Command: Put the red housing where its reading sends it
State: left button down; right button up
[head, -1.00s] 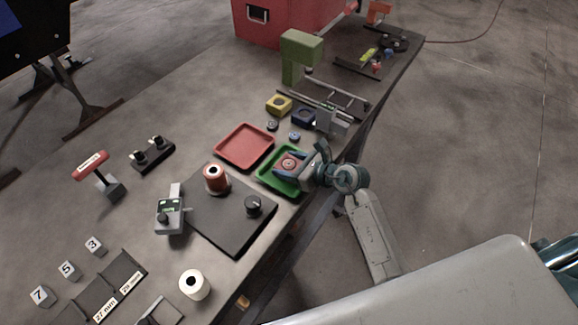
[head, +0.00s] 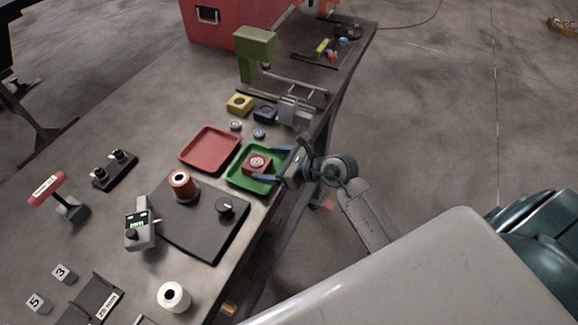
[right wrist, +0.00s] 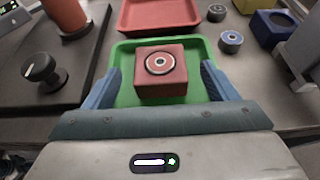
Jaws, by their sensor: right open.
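The red housing (head: 257,162) is a square block with a round grey-ringed insert on top. It sits in the green tray (head: 236,180), and it also shows in the right wrist view (right wrist: 161,84). My right gripper (head: 272,164) is open, its blue fingers apart on either side of the housing with gaps between. The detector (head: 256,45) is a green arch over a conveyor with rails at the back. A red tray (head: 209,148) beside the green one is empty. My left gripper is not in view.
A yellow housing (head: 239,104) and a blue housing (head: 264,112) stand behind the trays, with small round discs near them. A dark plate (head: 195,236) with a red-brown spool (head: 182,187) and a black knob (head: 225,208) lies in front. A white roll (head: 174,296) stands nearer.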

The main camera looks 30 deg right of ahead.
jog(key=b+v, duration=0.1)
jog(key=v, duration=0.6)
jog(key=shift+s, duration=0.15)
jog(key=shift+d+r, duration=0.1)
